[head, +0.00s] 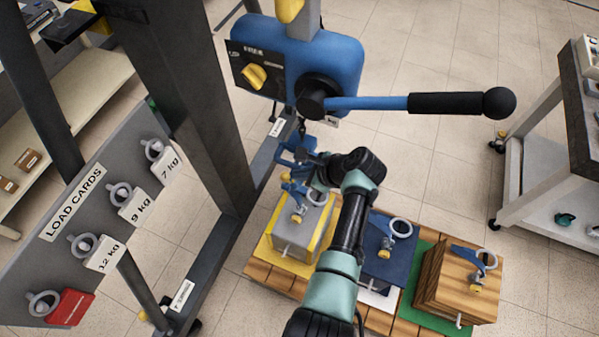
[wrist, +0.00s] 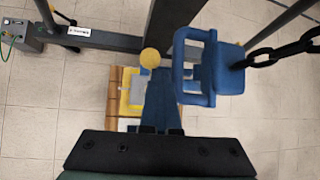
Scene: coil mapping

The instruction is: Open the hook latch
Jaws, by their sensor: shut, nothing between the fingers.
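The blue hook block (head: 295,148) hangs below the hoist in the head view. In the wrist view the blue hook block (wrist: 228,68) hangs from a dark chain (wrist: 285,50), with an open blue frame at its left. A blue lever (wrist: 160,98) with a round yellow knob (wrist: 150,58) stands just left of that frame. I cannot tell for certain that this lever is the latch. My gripper (wrist: 161,130) is shut and empty, close to the lever's near end; contact is unclear. In the head view my gripper (head: 312,168) is beside the hook block, partly hidden by my wrist.
The blue hoist (head: 330,58) with a long black-gripped handle (head: 450,103) is above my arm. A grey load (head: 300,228), a dark blue load (head: 385,250) and a wooden load (head: 455,285) stand below. The load card board (head: 100,215) is at left, a cart (head: 545,165) at right.

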